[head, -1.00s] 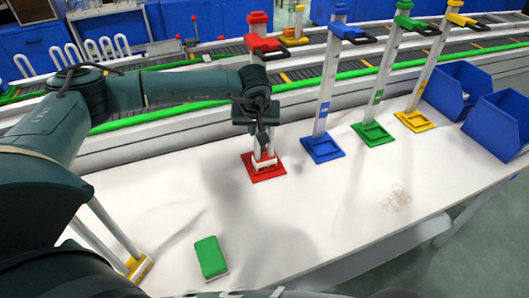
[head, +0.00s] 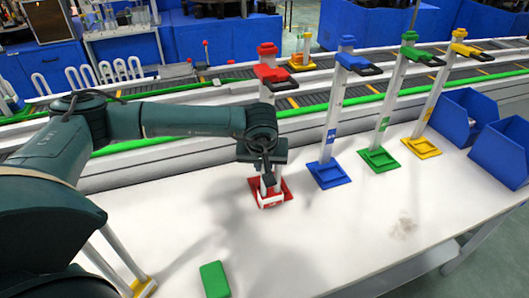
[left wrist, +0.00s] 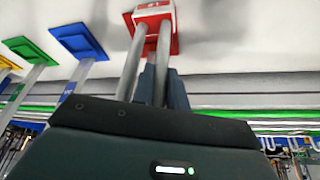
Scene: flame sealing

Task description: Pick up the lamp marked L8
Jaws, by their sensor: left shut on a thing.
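My left gripper (head: 268,178) is over the red stand's base (head: 287,190) at the table's middle. I cannot tell whether the foot touches the base. Another item with two pale rods and a yellow foot (head: 144,287) stands at the lower left. My right gripper is not in view.
Blue (head: 327,174), green (head: 378,160) and yellow (head: 421,147) stands line the table's back to the right. A green block (head: 214,279) lies in front. Blue bins (head: 461,114) stand at the right. The table's front middle is clear.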

